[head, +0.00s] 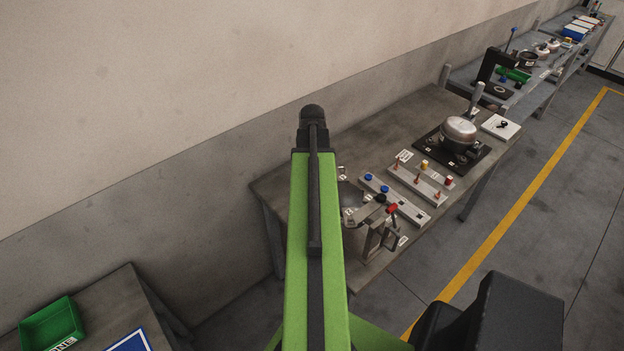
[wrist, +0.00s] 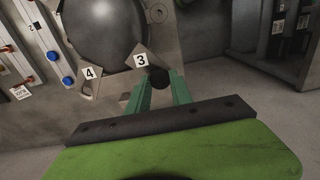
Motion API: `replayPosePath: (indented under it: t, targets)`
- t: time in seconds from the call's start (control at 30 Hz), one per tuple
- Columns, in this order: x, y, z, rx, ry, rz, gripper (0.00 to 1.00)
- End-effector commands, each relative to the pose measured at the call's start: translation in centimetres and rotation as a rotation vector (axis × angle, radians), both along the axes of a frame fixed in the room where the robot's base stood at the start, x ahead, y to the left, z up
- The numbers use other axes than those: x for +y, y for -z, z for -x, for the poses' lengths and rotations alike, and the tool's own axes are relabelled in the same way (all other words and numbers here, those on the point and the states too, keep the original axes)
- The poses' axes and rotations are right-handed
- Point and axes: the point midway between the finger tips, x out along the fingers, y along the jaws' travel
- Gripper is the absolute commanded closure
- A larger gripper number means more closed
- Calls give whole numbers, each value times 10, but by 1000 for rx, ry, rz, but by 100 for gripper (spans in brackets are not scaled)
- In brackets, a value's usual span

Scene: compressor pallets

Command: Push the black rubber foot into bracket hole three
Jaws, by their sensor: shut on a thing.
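My gripper (wrist: 160,84) has teal fingers and is shut on the black rubber foot (wrist: 158,76), a dark round piece between the fingertips in the wrist view. The foot is right beside the bracket with the white label 3 (wrist: 142,60). Hole three itself is hidden, and I cannot tell whether the foot touches it. The dark grey compressor dome (wrist: 103,30) lies just beyond; in the head view it is partly hidden by my green arm (head: 352,194), as is my gripper. The label 4 bracket (wrist: 90,73) is to the left.
Blue caps (wrist: 68,81) on a light rail stand left of the compressor in the wrist view. In the head view, a red-topped clamp (head: 392,208) stands near the bench front, and another compressor (head: 459,132) is farther along. The floor (head: 555,215) beside the bench is clear.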

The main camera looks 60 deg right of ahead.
Motion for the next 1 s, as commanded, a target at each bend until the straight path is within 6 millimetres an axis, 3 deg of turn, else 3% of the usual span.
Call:
replayPosePath:
  t: [0.37,0.4,0.57,1.0]
  targets:
    - [0,11,0,0,0,0,100]
    - [0,9,0,0,0,0,68]
    - [0,9,0,0,0,0,48]
    - [0,0,0,0,0,0,48]
